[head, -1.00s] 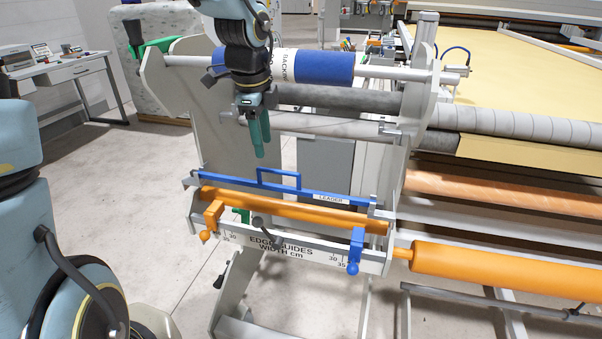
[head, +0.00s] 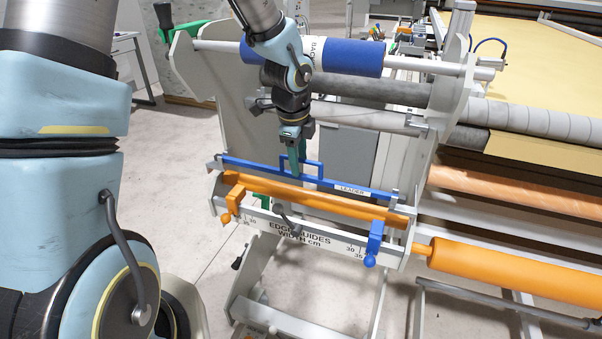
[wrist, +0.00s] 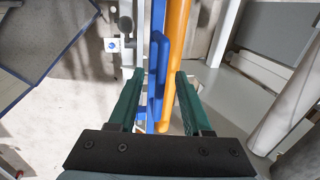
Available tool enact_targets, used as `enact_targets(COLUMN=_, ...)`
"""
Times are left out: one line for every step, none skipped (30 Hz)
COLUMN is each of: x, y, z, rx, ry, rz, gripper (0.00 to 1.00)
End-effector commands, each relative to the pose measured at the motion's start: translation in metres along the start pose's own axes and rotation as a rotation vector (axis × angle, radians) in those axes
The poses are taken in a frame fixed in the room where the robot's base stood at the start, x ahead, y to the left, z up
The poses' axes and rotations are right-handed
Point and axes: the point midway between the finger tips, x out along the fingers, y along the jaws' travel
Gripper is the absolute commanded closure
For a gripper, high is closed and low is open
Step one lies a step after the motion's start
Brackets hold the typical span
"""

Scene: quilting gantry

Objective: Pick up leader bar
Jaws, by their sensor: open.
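The leader bar (head: 262,175) is a long blue bar with a raised rectangular handle and a white "LEADER" label. It lies across the frame above the orange roller, with each end at a grey bracket. My gripper (head: 296,172) points down at the bar's handle in the head view. In the wrist view my gripper (wrist: 158,90) has its two green fingers apart, with the blue handle (wrist: 157,80) of the bar between them. Nothing is gripped. In the head view the fingers hide part of the handle's left side.
An orange roller (head: 300,197) runs just in front of the bar. An orange edge guide (head: 234,197) and a blue edge guide (head: 375,238) sit on the white scale rail (head: 330,243). A blue backing roll (head: 355,58) and grey rollers lie above and behind.

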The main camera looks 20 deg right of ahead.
Motion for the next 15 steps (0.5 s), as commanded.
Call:
enact_targets(x=0.0033, y=0.0002, z=-0.0003, rx=0.0, ry=0.001, rz=0.001, gripper=0.51)
enact_targets(x=0.0044, y=0.0001, z=-0.0003, rx=0.001, ry=0.001, rz=0.0, gripper=0.51)
enact_targets(x=0.0051, y=0.0001, z=-0.0002, rx=0.001, ry=0.0, rz=0.0, gripper=0.51)
enact_targets(x=0.0052, y=0.0, z=-0.0002, rx=0.001, ry=0.0, rz=0.0, gripper=0.51)
enact_targets(x=0.0052, y=-0.0001, z=-0.0001, rx=0.001, ry=0.0, rz=-0.001, gripper=0.51)
enact_targets(x=0.0051, y=-0.0001, z=0.0, rx=0.001, ry=0.0, rz=-0.001, gripper=0.51)
enact_targets(x=0.0051, y=-0.0001, z=0.0, rx=0.001, ry=0.0, rz=-0.001, gripper=0.51)
enact_targets(x=0.0051, y=-0.0001, z=0.0, rx=0.0, ry=0.0, rz=-0.001, gripper=0.51)
enact_targets(x=0.005, y=-0.0001, z=0.0, rx=0.0, ry=0.0, rz=-0.001, gripper=0.53)
enact_targets(x=0.005, y=-0.0001, z=0.0, rx=0.0, ry=0.0, rz=-0.001, gripper=0.56)
enact_targets(x=0.005, y=-0.0001, z=0.0, rx=0.0, ry=0.0, rz=-0.001, gripper=0.6)
enact_targets(x=0.0049, y=-0.0001, z=0.0, rx=0.0, ry=0.0, rz=-0.001, gripper=0.64)
enact_targets(x=0.0049, y=-0.0001, z=0.0, rx=0.0, ry=0.0, rz=-0.001, gripper=0.68)
enact_targets(x=0.0049, y=-0.0001, z=0.0, rx=0.0, ry=0.0, rz=-0.001, gripper=0.71)
enact_targets(x=0.0048, y=-0.0001, z=0.0001, rx=0.0, ry=0.0, rz=-0.001, gripper=0.76)
